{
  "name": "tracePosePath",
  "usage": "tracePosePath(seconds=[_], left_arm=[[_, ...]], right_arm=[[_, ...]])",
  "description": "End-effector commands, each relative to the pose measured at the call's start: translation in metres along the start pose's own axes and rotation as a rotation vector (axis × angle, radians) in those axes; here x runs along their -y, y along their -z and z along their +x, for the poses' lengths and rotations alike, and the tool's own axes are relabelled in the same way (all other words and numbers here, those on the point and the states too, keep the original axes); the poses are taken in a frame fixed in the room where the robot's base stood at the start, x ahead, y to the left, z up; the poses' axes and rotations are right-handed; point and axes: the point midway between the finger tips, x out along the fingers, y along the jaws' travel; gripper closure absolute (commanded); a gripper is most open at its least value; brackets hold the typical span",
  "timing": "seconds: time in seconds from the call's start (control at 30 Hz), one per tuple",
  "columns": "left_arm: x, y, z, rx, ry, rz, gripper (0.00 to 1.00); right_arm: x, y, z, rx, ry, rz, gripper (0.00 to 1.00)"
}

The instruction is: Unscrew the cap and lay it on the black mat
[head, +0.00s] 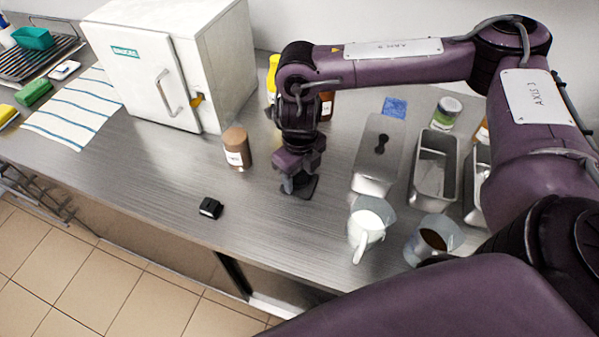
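A small brown jar (237,152) with a white label stands upright on the steel counter, in front of the white freezer. Its top is brown; I cannot tell whether that is a separate cap. My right gripper (298,186) points down low over the counter, to the right of the jar and apart from it. Its fingers are small and dark, so their opening is unclear. A dark flat patch (309,182) shows around the fingertips; it may be the black mat, mostly hidden by the gripper. My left gripper is not in view.
A small black block (210,208) lies near the front edge. White (366,226) and brown-filled (433,240) jugs stand front right. Behind them are a lidded steel pan (376,165) and an open one (434,172). Bottles stand partly hidden behind my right arm. The counter left of the gripper is mostly clear.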

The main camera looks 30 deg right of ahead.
Motion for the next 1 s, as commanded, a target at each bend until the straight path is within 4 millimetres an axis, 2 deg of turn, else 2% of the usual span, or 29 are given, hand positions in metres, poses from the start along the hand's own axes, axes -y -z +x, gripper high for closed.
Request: tracePosePath(seconds=[0.27, 0.43, 0.5, 0.7, 0.83, 1.0], left_arm=[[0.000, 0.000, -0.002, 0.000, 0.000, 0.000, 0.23], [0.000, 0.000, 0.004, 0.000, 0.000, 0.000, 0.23], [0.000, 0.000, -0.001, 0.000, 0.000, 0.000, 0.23], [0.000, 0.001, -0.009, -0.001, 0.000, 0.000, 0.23], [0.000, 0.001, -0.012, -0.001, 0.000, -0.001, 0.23], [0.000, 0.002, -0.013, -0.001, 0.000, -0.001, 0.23]], right_arm=[[0.000, -0.001, -0.007, 0.002, 0.000, -0.001, 0.46], [0.000, -0.001, -0.036, 0.006, 0.000, 0.001, 0.46], [0.001, -0.002, -0.057, 0.007, 0.003, -0.001, 0.46], [0.000, -0.001, -0.096, 0.004, 0.003, 0.000, 0.46], [0.000, -0.001, -0.112, 0.002, 0.002, -0.001, 0.46], [0.000, 0.000, -0.122, -0.001, 0.001, 0.000, 0.46]])
